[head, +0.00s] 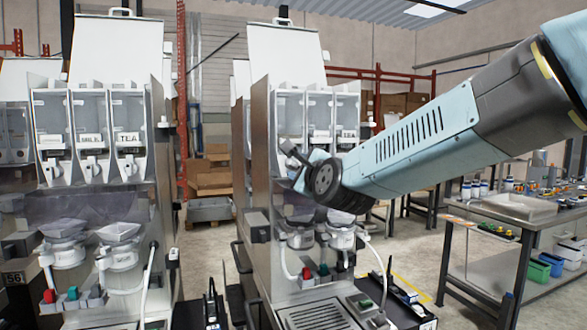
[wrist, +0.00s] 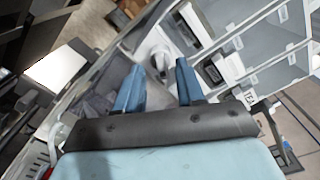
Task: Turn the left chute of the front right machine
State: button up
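The front right machine (head: 258,150) is a tall metal dispenser with a raised white lid and clear canisters in a row. My arm crosses in front of it from the right, and my gripper is at its left canister. In the wrist view my gripper (wrist: 160,66) shows two blue fingers, spread apart with nothing held between them. A white chute (wrist: 160,58) on a canister front lies just beyond and between the fingertips; contact cannot be told. In the head view my gripper and arm hide the chutes' lower parts.
A similar machine (head: 115,150) stands to the left, with a gap between the two. Below my gripper are white mixing bowls (head: 300,238) and a drip grille (head: 318,315). A workbench (head: 520,212) with bottles and bins stands at the right.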

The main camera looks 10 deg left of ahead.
jog(key=shift+w+a, duration=0.35)
jog(key=shift+w, duration=0.25)
